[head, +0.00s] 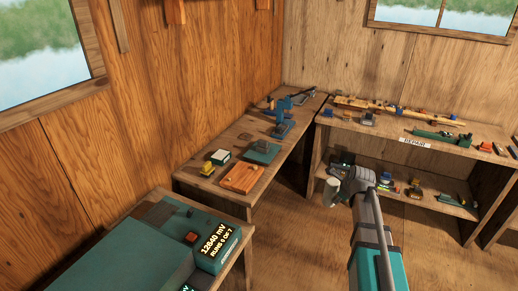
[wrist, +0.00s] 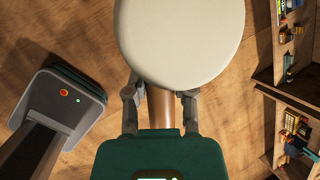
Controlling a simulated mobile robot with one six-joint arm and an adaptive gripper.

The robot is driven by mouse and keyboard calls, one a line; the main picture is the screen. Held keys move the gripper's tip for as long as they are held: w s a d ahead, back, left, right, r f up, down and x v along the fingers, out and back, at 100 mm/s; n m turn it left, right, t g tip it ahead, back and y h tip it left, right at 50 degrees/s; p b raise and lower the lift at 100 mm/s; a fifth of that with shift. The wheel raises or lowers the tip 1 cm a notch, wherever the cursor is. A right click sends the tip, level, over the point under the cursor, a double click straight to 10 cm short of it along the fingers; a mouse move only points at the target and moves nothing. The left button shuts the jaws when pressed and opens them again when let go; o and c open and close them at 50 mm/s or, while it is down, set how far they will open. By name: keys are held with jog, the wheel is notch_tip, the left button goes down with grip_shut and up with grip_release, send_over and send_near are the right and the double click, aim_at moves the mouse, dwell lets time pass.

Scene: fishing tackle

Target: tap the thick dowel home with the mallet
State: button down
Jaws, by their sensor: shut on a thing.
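My gripper (head: 349,183) is shut on the wooden handle (wrist: 160,108) of the mallet, with one finger on each side in the wrist view. The mallet's round cream head (wrist: 180,38) fills the top middle of that view, just beyond the fingers. In the head view the pale mallet head (head: 332,192) hangs left of my gripper, out over the floor and apart from the benches. An orange-brown wooden block (head: 241,178) with markings or slots lies at the near end of the left bench. I cannot make out the thick dowel for certain at this size.
A teal meter (head: 215,246) stands at the near left. The right shelf unit (head: 375,133) carries rods and small tackle.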

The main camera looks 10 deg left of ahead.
jog(key=shift+s+a, duration=0.15)
jog(key=shift+a, duration=0.05)
dwell(0.3)
jog(key=shift+a, duration=0.15)
